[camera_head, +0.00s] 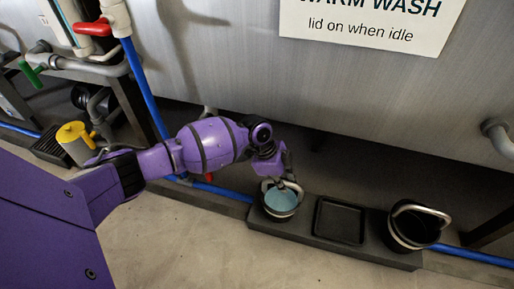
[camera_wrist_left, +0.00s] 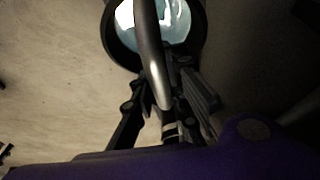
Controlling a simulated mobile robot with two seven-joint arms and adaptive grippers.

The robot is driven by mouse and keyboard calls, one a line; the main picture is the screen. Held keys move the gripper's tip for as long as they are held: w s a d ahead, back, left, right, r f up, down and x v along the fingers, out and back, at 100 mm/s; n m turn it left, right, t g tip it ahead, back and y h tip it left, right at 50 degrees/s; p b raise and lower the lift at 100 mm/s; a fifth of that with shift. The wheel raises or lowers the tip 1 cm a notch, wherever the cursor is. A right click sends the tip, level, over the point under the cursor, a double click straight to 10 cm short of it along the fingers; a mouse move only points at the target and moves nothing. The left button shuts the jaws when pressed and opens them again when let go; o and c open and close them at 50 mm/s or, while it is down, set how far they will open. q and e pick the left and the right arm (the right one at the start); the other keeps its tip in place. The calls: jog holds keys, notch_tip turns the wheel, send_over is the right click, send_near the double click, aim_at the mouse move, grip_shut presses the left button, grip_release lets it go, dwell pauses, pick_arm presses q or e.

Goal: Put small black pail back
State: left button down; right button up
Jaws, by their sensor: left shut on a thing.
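The small black pail (camera_head: 281,213) is at the left end of a low dark stand (camera_head: 372,256), with light blue liquid inside. I cannot tell whether its base touches the stand. My left gripper (camera_head: 283,183) is shut on its silver bail handle from above. In the left wrist view the handle (camera_wrist_left: 151,55) runs down between the fingers of the gripper (camera_wrist_left: 168,108), and the pail's black rim (camera_wrist_left: 111,40) shows behind it at the top. The pail looks about upright. My right gripper is not in view.
A larger black pail (camera_head: 405,235) with a raised handle stands at the right end of the stand. An empty square black tray (camera_head: 339,221) lies between the pails. A grey tank wall (camera_head: 250,70) rises behind, with a blue pipe (camera_head: 228,193) low along it. Bare floor (camera_head: 190,240) lies in front.

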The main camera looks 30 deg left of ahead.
pick_arm(q)
jog(key=shift+w+r, duration=0.2)
jog(key=c, duration=1.7)
grip_release()
jog(key=shift+s+f, duration=0.1)
